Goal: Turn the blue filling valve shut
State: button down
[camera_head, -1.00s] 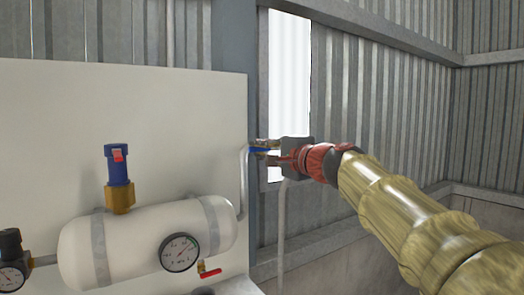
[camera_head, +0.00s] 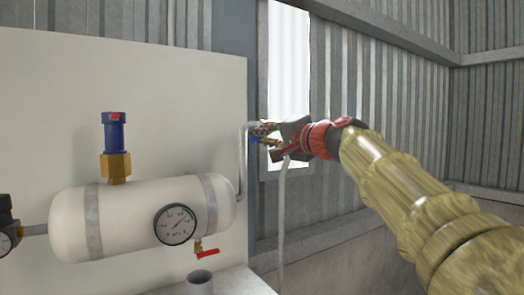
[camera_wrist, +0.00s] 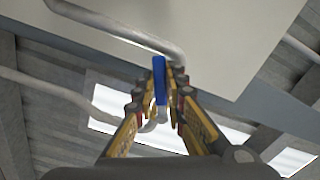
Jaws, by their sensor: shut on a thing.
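The blue filling valve handle (camera_wrist: 159,78) stands between the two fingers of my gripper (camera_wrist: 160,93) in the wrist view, and the fingers are shut on it. It points along the fingers there. In the head view, my gripper (camera_head: 267,138) is at the upper end of the pipe right of the white panel. Only a small blue bit of the handle (camera_head: 255,140) shows there, slanted, and the fingers hide most of the valve body. A grey pipe runs from the valve to the white tank (camera_head: 135,222).
A blue-capped brass fitting (camera_head: 115,150) stands on the tank. A round gauge (camera_head: 175,224) and a small red-handled drain valve (camera_head: 206,253) are on its right side, above a grey cup (camera_head: 200,281). A thin hose (camera_head: 281,215) hangs below my gripper. The white panel (camera_head: 60,100) is behind.

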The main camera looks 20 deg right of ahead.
jog(key=w+d+f+n+b, duration=0.2)
jog(key=d+f+n+b, duration=0.2)
jog(key=n+b, duration=0.8)
jog(key=shift+d+n+b, duration=0.35)
jog(key=shift+d+n, duration=0.15)
jog(key=shift+d, duration=0.25)
jog(key=c, duration=1.8)
grip_release()
jog(key=shift+s+r, duration=0.1)
